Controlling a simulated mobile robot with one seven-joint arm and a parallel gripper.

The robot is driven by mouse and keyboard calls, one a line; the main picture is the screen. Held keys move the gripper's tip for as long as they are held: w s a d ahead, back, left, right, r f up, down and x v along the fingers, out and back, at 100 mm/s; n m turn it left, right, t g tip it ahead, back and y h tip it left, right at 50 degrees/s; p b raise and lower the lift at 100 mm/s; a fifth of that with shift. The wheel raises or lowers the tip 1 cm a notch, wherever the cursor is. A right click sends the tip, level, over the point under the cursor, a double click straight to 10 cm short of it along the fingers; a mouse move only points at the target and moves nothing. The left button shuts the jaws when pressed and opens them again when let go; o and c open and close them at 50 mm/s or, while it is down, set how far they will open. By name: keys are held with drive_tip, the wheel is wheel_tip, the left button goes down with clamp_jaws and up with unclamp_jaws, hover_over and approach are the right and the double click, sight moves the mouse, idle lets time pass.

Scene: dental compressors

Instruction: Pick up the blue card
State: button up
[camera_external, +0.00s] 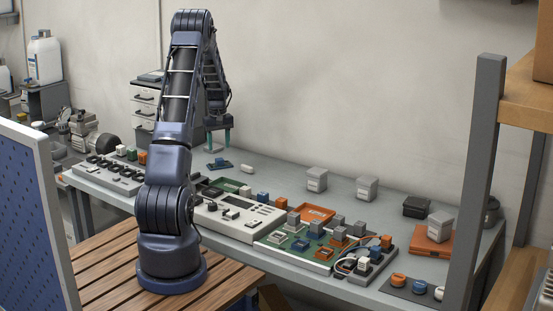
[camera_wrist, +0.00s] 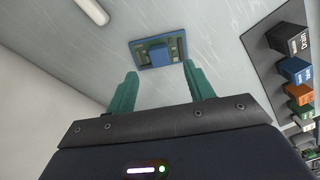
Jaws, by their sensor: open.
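The blue card (camera_external: 219,164) lies flat on the grey bench, toward its far left part; it carries a raised blue block and small dark parts. In the wrist view the blue card (camera_wrist: 153,52) is just ahead of the fingertips, roughly centred between them. My gripper (camera_external: 219,138) points down above the card, with a gap between fingertips and card. In the wrist view its two green fingers (camera_wrist: 157,76) are apart with nothing between them.
A white cylinder (camera_external: 246,168) lies right of the card; it also shows in the wrist view (camera_wrist: 92,11). A dark strip with coloured blocks (camera_wrist: 296,70) is to the right in the wrist view. A drawer unit (camera_external: 146,103) stands behind left.

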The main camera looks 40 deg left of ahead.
sight(220, 159)
drive_tip(key=shift+w+a+f, duration=0.1)
drive_tip(key=shift+f, duration=2.9)
drive_tip(key=shift+c, duration=0.2)
drive_tip(key=c, duration=1.1)
